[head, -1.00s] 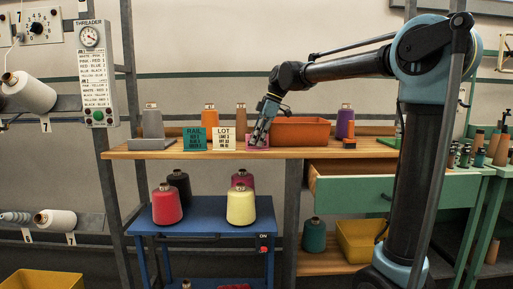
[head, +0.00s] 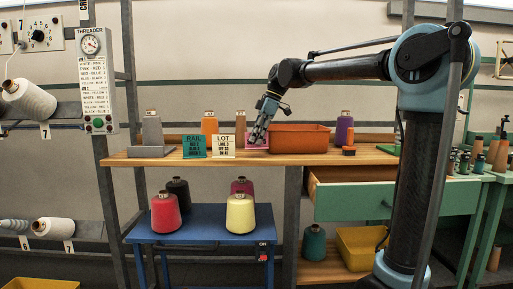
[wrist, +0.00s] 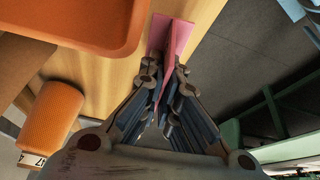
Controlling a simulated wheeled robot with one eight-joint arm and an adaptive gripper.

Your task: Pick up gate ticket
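The gate ticket appears to be the pink folded card (head: 256,148) on the wooden shelf, right of the LOT card; no print on it is readable. It also shows in the wrist view (wrist: 172,42), with a thin fin between my fingers. My gripper (head: 258,137) points down at it from above. In the wrist view my gripper (wrist: 168,72) has its fingertips close together, one on each side of the fin, and looks shut on it. The card appears low at the shelf top; whether it touches the wood is hidden.
An orange tray (head: 300,137) stands just right of my gripper. The LOT card (head: 224,146), teal RAIL card (head: 194,147) and an orange cone (head: 210,122) stand left. A purple cone (head: 344,128) is farther right. The wooden shelf (head: 155,154) ends at its front edge.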

